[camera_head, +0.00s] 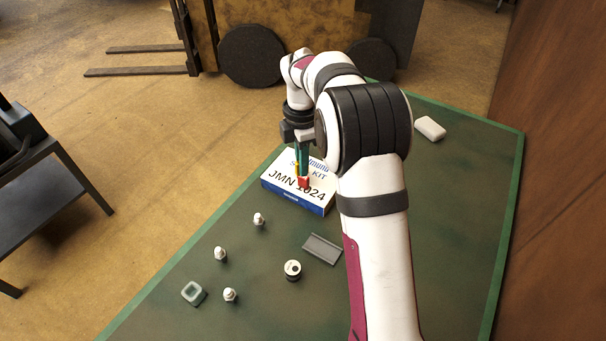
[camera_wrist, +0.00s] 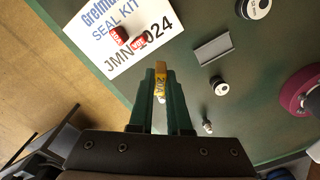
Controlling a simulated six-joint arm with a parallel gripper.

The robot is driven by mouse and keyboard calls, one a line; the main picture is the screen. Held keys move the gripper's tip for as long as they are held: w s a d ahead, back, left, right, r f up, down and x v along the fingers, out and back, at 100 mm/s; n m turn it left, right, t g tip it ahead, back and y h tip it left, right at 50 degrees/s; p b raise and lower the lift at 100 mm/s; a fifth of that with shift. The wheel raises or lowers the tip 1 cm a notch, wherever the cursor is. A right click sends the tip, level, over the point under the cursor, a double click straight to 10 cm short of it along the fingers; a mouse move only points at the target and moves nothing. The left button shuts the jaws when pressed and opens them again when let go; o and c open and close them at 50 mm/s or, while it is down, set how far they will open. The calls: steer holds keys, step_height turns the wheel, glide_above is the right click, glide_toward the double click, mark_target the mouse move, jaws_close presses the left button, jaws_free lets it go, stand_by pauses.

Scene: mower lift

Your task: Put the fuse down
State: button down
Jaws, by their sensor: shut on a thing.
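My gripper (camera_wrist: 161,76) is shut on a small yellow fuse (camera_wrist: 161,84), held between its green fingers in the wrist view. In the head view, the gripper (camera_head: 301,168) is over the white and blue seal kit box (camera_head: 321,201), pointing down. The fuse is only a small yellow patch there, partly hidden by the fingers. I cannot tell its height over the box or table. Two red blocks, one (camera_wrist: 118,35) beside the other (camera_wrist: 139,40), lie on the box in the wrist view.

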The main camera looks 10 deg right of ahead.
steer(key=d+m, duration=0.1)
steer(key=d, duration=0.7)
glide_above(290, 183)
steer(key=d, duration=0.1)
step_height(290, 183, down, 6)
steer(key=shift+s+r, duration=0.15)
steer(key=shift+r, duration=0.1)
steer(key=f, duration=0.2)
steer(key=a+f, duration=0.1)
steer(key=shift+w+f, duration=0.2)
steer(key=shift+f, duration=0.55)
steer(key=c, duration=0.9)
jaws_free()
steer(key=shift+f, duration=0.15)
steer(key=shift+o, duration=0.2)
